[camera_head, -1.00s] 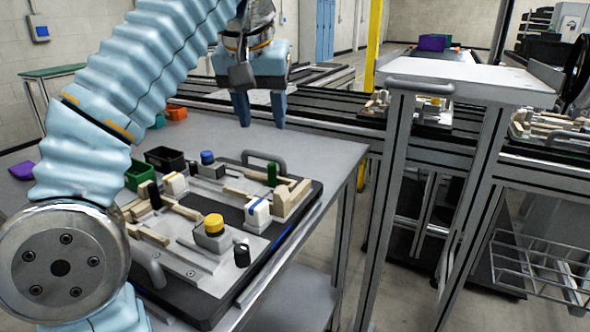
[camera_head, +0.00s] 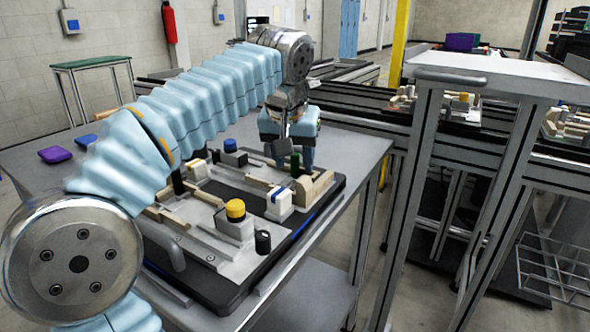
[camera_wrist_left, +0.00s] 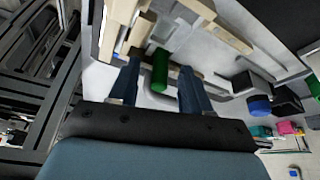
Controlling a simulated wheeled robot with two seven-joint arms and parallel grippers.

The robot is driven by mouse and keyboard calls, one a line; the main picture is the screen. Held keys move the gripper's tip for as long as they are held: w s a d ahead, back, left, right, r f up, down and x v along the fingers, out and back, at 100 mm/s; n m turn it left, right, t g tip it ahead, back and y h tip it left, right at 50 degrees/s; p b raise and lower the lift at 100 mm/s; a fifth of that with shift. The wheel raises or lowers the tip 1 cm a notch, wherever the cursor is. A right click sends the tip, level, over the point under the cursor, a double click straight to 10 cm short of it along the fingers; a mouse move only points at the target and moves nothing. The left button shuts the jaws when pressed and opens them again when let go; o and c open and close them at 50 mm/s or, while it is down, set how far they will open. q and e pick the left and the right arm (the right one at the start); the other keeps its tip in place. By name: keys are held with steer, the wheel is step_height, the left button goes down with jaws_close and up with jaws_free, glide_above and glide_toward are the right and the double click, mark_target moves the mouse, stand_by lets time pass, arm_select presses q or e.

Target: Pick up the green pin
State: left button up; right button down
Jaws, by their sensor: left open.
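The green pin (camera_head: 295,164) stands at the far right side of the pallet fixture (camera_head: 212,292), beside a beige block. In the left wrist view the green pin (camera_wrist_left: 160,69) lies between the two fingers, with a gap on each side. My left gripper (camera_head: 293,160) is open and empty, pointing down at the pin; its fingertips also show in the left wrist view (camera_wrist_left: 161,80). In the head view the gripper partly overlaps the pin's surroundings, so its exact height there is hard to judge. My right gripper is not in view.
On the fixture are a yellow-topped block (camera_head: 235,210), a blue-topped block (camera_head: 230,147), a black knob (camera_head: 262,241) and a white block (camera_head: 279,202). A grey handle stands near the pin in the left wrist view. A purple item (camera_head: 55,154) lies on the table at left.

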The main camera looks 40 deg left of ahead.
arm_select(q)
jaws_close()
stand_by(0.5)
